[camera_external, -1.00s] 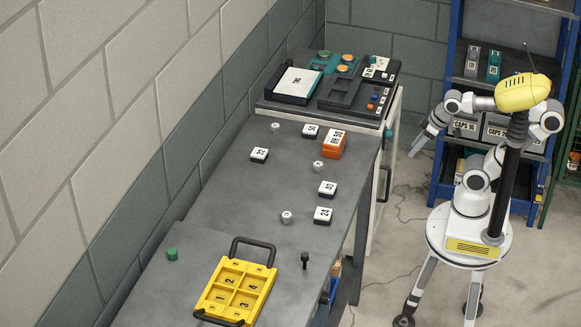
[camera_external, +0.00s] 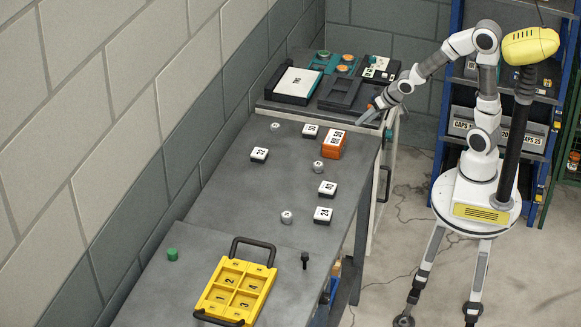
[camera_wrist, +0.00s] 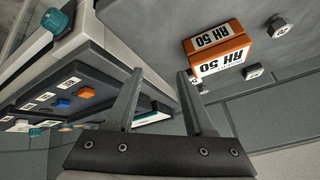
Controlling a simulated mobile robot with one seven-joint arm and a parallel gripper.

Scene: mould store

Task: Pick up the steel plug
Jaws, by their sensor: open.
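Three small grey metal-looking pieces stand on the grey table: one at the far left (camera_external: 275,126), one beside the orange box (camera_external: 318,167), one nearer the front (camera_external: 286,217). I cannot tell from their markings which is the steel plug. One grey piece also shows in the wrist view (camera_wrist: 281,27), beyond the orange box. My gripper (camera_external: 366,115) is open and empty, above the table's far right corner by the cabinet. In the wrist view my gripper's fingers (camera_wrist: 158,75) are spread with nothing between them.
An orange box marked RH 50 (camera_external: 333,145) is nearest my gripper. Several white-topped dark blocks, a yellow tray (camera_external: 225,312), a green cylinder (camera_external: 172,254) and a black bolt-like piece (camera_external: 305,259) sit on the table. A cabinet with a control panel (camera_external: 340,92) adjoins its far end.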

